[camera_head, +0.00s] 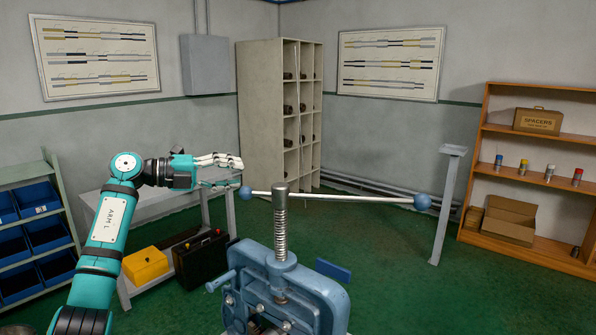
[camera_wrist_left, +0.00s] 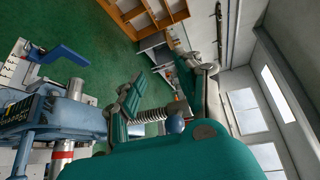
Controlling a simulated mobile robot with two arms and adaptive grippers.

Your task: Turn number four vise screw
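A blue vise (camera_head: 285,300) stands at the bottom middle of the head view, with an upright threaded screw (camera_head: 281,232). A long pale handle bar (camera_head: 330,197) crosses the screw's top, with a blue ball (camera_head: 245,192) at its left end and another (camera_head: 422,203) at its right end. I see no number on this vise. The vise (camera_wrist_left: 70,115) and screw (camera_wrist_left: 148,115) show sideways in the left wrist view. My right gripper is not seen.
A grey bench (camera_head: 150,205) stands behind my left arm, with a yellow box (camera_head: 146,265) and a black case (camera_head: 200,258) below. A grey post (camera_head: 447,205) stands right of the bar. Wooden shelves (camera_head: 487,130) line the right wall.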

